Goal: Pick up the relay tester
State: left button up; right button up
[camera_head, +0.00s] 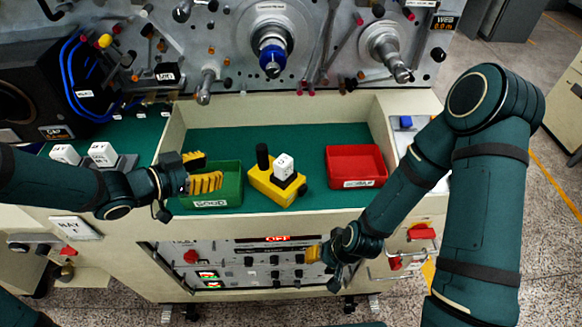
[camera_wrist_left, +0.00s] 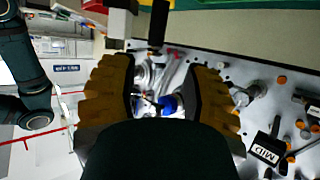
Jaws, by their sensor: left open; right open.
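The relay tester (camera_head: 276,190) appears to be the yellow unit with a black upright knob and a white block on top. It stands on the green mat in the middle of the tray in the head view. My left gripper (camera_head: 206,172) is open and empty, left of the tester and above the green bin. Its spread yellow fingers (camera_wrist_left: 160,95) fill the sides of the left wrist view, with nothing clearly between them. My right gripper (camera_head: 316,254) is open, low in front of the bench's front panel, below and right of the tester.
The green bin (camera_head: 222,203) stands left of the tester and the red bin (camera_head: 356,182) right of it. A raised cream rim (camera_head: 290,221) edges the tray. Machine spindles (camera_head: 272,60) rise behind. White blocks (camera_head: 103,153) sit at the left. Bare mat lies between tester and red bin.

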aim_at(261, 152)
pick_arm(q)
jog(key=b+x, duration=0.1)
jog(key=x, duration=0.3)
jog(key=r+b+x, duration=0.1)
jog(key=x, duration=0.4)
jog(key=b+x, duration=0.1)
jog(key=x, duration=0.3)
jog(key=shift+w+d+r+b, duration=0.1)
jog(key=shift+w+d+b, duration=0.2)
jog(key=shift+d, duration=0.25)
jog(key=shift+w+d, duration=0.3)
jog(key=shift+d, duration=0.05)
jog(key=shift+s, duration=0.1)
grip_shut()
pick_arm(e)
jog(key=f, duration=0.3)
jog(key=shift+s+d+f, duration=0.25)
jog(key=shift+s, duration=0.05)
